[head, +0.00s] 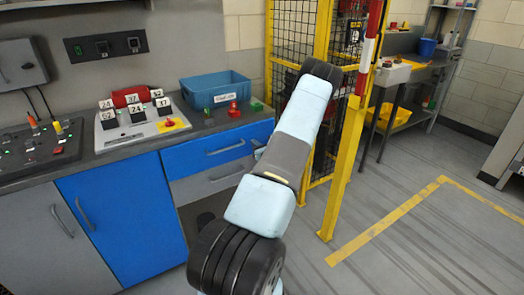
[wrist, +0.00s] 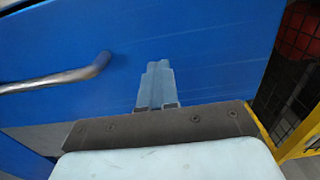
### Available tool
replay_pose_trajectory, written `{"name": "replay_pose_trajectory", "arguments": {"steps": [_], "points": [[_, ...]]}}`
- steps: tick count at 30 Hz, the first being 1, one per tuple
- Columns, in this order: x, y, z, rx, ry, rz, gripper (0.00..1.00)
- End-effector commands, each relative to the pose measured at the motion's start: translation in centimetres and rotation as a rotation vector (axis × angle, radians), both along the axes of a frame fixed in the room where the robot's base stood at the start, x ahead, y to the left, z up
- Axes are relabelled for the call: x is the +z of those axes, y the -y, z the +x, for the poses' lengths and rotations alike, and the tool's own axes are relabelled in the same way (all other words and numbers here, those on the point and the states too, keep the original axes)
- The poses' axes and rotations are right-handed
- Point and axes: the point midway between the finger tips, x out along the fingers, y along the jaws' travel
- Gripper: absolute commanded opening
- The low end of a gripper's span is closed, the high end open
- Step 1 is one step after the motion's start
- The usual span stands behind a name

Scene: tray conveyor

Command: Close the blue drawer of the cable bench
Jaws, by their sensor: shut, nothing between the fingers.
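The blue drawer (head: 190,156) is in the bench's front, under the worktop, with a grey bar handle (head: 225,147). No open interior shows; I cannot tell whether a small gap remains. In the wrist view, its blue front (wrist: 215,55) fills most of the picture, with the handle (wrist: 60,80) at the left. My gripper (wrist: 157,68) is shut and empty, with its fingertips at the blue front, to the right of the handle. I cannot tell whether they touch it. In the head view, my arm hides most of the gripper near the drawer's right end.
Below the drawer is a grey drawer (head: 200,187), and left of it a blue door (head: 125,220). A blue bin (head: 215,90) and a control panel (head: 140,120) stand on the worktop. A yellow post (head: 345,170) and mesh fence (head: 295,35) are close right of my arm.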

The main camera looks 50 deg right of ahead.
Motion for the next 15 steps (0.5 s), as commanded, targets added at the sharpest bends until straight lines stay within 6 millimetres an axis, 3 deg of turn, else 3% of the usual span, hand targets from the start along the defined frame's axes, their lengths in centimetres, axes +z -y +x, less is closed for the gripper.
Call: {"name": "replay_pose_trajectory", "arguments": {"steps": [6, 15], "points": [[0.0, 0.8, 1.6, -0.002, 0.0, -0.001, 0.0], [0.1, 1.1, 2.1, -0.003, 0.002, -0.001, 0.0]]}}
